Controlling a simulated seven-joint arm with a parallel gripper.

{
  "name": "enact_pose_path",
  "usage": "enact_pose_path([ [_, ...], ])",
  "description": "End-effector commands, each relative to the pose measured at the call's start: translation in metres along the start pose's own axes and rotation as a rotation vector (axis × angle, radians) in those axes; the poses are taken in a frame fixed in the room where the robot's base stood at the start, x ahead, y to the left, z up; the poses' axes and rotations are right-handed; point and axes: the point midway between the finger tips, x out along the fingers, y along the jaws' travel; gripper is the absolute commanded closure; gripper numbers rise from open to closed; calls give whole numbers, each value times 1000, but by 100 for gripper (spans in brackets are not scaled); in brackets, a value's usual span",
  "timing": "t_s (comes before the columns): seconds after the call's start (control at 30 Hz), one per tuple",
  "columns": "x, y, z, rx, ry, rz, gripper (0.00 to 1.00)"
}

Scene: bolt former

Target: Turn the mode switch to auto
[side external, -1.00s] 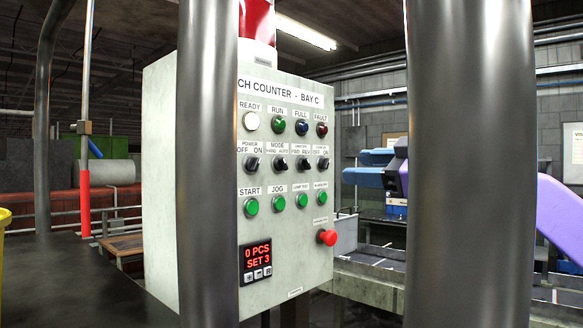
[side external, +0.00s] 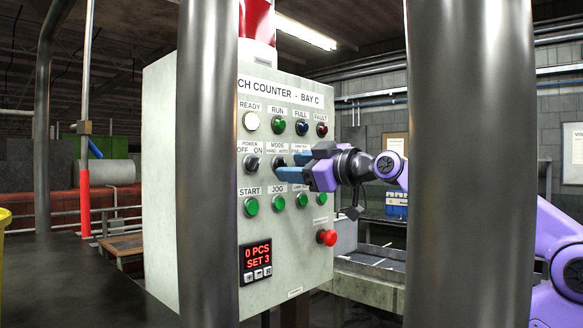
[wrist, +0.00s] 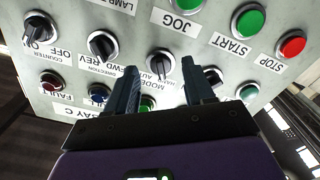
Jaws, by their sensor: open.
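The mode switch (side external: 279,161) is a black selector knob on the grey panel (side external: 200,200), under a MODE label with HAND and AUTO. My gripper (side external: 281,167) is at the panel in the side external view, and its blue fingers partly cover the knob and its neighbours. In the wrist view, which sees the panel upside down, the mode switch (wrist: 160,63) lies between and just beyond the two fingertips of my gripper (wrist: 168,78). The jaws are open with nothing held. I cannot tell which way the knob points, or whether a finger touches it.
The power switch (side external: 252,163) is close on the left, and a FWD/REV switch (wrist: 102,45) is on the other side. Green START (side external: 251,207) and JOG (side external: 278,204) buttons sit below. A red mushroom button (side external: 327,237) protrudes lower right. Two metal posts (side external: 207,160) block part of the view.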

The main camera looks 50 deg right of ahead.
Motion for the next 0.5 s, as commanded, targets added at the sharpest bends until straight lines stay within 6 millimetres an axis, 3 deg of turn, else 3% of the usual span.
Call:
enact_pose_path([
  [0.2, 14, 0, 0, -1, 0, 0, 47],
  [0.5, 16, 0, 0, -1, 0, 1, 47],
])
